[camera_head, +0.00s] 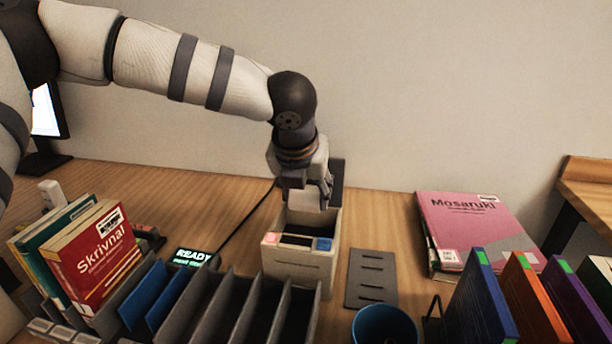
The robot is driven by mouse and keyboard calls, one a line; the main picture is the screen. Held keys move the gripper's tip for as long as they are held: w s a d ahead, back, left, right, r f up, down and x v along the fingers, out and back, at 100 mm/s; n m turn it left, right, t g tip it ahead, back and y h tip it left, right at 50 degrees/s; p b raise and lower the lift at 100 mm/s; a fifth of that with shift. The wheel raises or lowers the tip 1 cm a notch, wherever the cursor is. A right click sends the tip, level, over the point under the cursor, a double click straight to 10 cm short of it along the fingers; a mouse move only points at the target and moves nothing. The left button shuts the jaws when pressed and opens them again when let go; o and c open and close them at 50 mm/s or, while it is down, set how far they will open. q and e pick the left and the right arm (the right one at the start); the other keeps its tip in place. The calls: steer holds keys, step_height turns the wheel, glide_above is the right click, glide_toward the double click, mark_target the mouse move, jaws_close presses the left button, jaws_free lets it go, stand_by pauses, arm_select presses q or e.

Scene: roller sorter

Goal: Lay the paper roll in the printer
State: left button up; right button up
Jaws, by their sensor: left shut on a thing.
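The printer is a beige box (292,268) with an open top, standing on the desk in the middle of the view. Its dark lid (337,184) stands raised at the back. My left gripper (308,198) points down over the printer's open top, with its fingers at about the height of the rear rim. It is shut on a pale thing that looks like the paper roll, mostly hidden by the fingers. I cannot tell whether the roll touches the printer's inside. My right gripper is not in view.
A small READY display (193,257) stands left of the printer, with a cable behind it. A grey divider rack (235,310) is in front. A slotted dark plate (371,278), a blue cup (384,325) and a pink book (465,225) are to the right.

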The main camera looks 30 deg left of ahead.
arm_select(q)
step_height(320, 180, down, 8)
steer(key=shift+f, duration=0.1)
stand_by(0.4)
steer(key=o, duration=1.2)
steer(key=shift+o, duration=0.2)
steer(key=v, duration=1.2)
steer(key=shift+a, duration=0.1)
